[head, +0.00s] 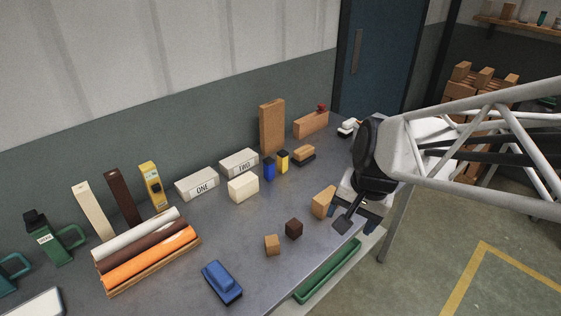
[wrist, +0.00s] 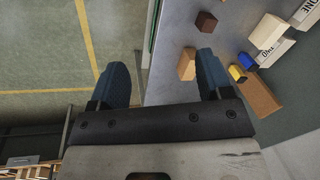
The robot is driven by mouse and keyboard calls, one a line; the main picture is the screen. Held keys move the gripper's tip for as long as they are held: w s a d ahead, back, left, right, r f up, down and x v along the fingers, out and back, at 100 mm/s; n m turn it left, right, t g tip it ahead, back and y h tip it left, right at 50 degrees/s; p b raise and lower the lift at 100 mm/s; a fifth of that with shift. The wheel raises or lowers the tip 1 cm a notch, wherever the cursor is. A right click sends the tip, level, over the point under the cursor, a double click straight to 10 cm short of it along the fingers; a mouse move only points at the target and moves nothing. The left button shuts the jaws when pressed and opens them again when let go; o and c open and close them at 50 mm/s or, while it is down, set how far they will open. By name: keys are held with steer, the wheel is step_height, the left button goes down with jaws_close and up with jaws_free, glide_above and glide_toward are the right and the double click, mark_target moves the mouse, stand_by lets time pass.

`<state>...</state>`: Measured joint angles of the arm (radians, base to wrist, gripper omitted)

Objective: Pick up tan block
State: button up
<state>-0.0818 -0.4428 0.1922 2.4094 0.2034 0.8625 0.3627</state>
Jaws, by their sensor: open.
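A tan block (head: 323,202) with a slanted top stands near the right front edge of the table. In the wrist view the tan block (wrist: 187,63) lies just inside the right finger's tip. My gripper (head: 345,222) is open and empty, just right of the slanted block at the table edge. In the wrist view my gripper (wrist: 160,65) has its fingers wide apart, one over the floor side and one over the table. I cannot tell whether it touches the block.
A cream block (head: 243,188), blue and yellow pieces, and a tall tan block (head: 271,126) stand farther back. A blue toy car (head: 221,282) is at the front. A green tray (head: 328,271) is below the table edge. Rolls (head: 150,257) lie at left.

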steer(key=w+a+f+m+g+y, duration=0.1)
steer(key=w+a+f+m+g, duration=0.1)
steer(key=w+a+f+m, duration=0.5)
steer(key=m+y, duration=0.1)
steer(key=m, duration=0.2)
glide_above(272, 240)
steer(key=d, duration=0.2)
steer(key=shift+g, duration=0.3)
steer(key=shift+w+d+f, duration=0.1)
steer(key=shift+w+f, duration=0.1)
steer(key=shift+f, duration=2.7)
steer(key=shift+w+d+f, duration=0.1)
steer(key=shift+w+f, duration=0.1)
steer(key=shift+f, duration=2.7)
steer(key=shift+a+f, duration=0.1)
steer(key=shift+x, duration=1.2)
steer(key=shift+a+f, duration=0.1)
steer(key=shift+x, duration=2.45)
steer(key=shift+s+a, duration=0.1)
steer(key=shift+a, duration=0.05)
